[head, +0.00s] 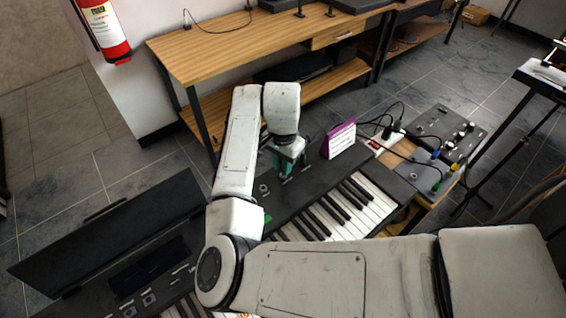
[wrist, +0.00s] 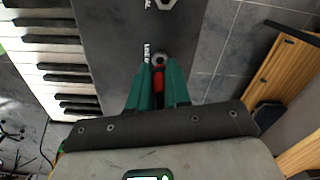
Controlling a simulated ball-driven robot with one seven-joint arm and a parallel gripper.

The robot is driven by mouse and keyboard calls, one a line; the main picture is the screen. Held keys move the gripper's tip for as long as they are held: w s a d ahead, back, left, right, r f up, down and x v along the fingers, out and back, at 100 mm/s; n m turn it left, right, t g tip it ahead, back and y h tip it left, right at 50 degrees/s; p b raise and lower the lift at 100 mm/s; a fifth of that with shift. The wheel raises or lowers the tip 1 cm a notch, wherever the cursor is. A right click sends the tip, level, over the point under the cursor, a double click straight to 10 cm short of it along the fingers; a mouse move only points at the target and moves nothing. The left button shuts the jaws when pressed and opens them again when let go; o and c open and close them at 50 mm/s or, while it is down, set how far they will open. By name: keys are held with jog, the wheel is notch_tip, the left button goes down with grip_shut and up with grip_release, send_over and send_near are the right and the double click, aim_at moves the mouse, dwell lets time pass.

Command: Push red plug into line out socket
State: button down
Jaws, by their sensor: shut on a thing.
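My gripper (head: 287,170) is at the rear edge of the keyboard's black panel (head: 310,192). In the wrist view my gripper (wrist: 159,75) has its two green fingers shut on the red plug (wrist: 158,84). The plug's front end points at a round metallic socket (wrist: 160,59), with lettering beside it that seems to read "LINE O...", partly hidden. The plug tip is close to the socket; I cannot tell whether it touches or has entered it. In the head view the plug is not clearly visible.
A second metallic socket (wrist: 166,4) shows at the top of the wrist view. A purple-and-white card (head: 340,140) stands on the keyboard right of my gripper. A power strip (head: 383,143) and a black mixer box (head: 444,132) lie further right. A wooden bench (head: 215,52) stands behind.

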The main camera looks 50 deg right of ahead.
jog(key=shift+f+b, duration=0.6)
jog(key=shift+f, duration=0.5)
dwell(0.4)
jog(key=c, duration=1)
grip_release()
jog(key=shift+s+f, duration=0.1)
notch_tip(320, 180, up, 11)
jog(key=shift+f+b, duration=0.1)
jog(key=shift+b, duration=0.3)
